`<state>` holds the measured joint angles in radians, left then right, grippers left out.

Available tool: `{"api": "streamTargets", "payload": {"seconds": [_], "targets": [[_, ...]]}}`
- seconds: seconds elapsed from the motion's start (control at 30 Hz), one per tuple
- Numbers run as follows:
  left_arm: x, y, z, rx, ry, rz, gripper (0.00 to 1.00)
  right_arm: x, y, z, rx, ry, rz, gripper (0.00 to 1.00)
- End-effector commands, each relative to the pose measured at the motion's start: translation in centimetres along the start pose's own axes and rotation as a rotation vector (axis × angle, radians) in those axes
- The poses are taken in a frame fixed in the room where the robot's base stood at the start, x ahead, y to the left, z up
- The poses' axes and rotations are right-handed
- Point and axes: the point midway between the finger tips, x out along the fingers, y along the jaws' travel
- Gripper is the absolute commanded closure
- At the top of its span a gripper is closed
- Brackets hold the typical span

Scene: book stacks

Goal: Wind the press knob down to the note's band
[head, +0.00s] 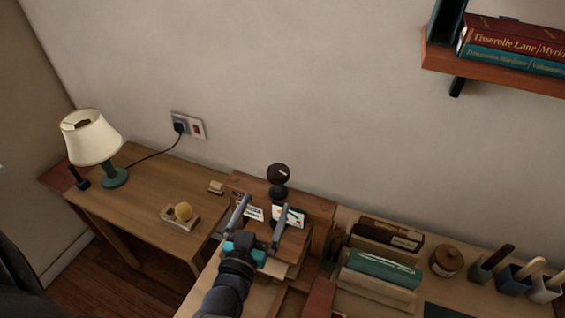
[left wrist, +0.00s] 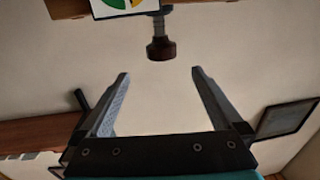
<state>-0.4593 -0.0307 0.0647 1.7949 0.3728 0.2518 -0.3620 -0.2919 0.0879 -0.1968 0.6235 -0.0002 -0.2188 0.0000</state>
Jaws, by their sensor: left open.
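The press knob (head: 279,174) is dark and round with a pale mark on top. It stands on a dark screw above the wooden press (head: 315,207). In the left wrist view the knob (left wrist: 161,48) hangs upside down in the picture, just beyond the fingertips and roughly centred between them. A white card with a coloured dial (head: 289,216) is on the press front, partly behind a finger. A small pale note (head: 252,212) shows between the fingers; its markings are too small to read. My left gripper (head: 264,205) is open and empty, in front of and below the knob. My right gripper is out of view.
A lamp (head: 93,137) and a yellow ball on a wooden block (head: 183,211) are on the left desk. Right of the press are books in a rack (head: 385,268), a round lidded pot (head: 446,261) and tool holders (head: 514,279). A bookshelf (head: 490,66) hangs upper right.

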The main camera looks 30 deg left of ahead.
Motion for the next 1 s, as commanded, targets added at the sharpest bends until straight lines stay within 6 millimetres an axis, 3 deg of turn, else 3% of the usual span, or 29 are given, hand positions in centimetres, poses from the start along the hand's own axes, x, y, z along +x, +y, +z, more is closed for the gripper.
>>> {"api": "streamTargets", "payload": {"seconds": [0.27,0.7,1.0], "targets": [[3.6,0.0,-0.1,-0.001,0.004,0.001,0.00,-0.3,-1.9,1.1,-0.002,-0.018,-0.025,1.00],[10.8,0.0,-0.1,0.000,0.002,0.001,0.00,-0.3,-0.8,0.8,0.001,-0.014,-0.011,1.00],[14.2,0.0,0.0,-0.001,0.001,0.001,0.00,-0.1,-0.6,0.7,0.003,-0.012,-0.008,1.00]]}}
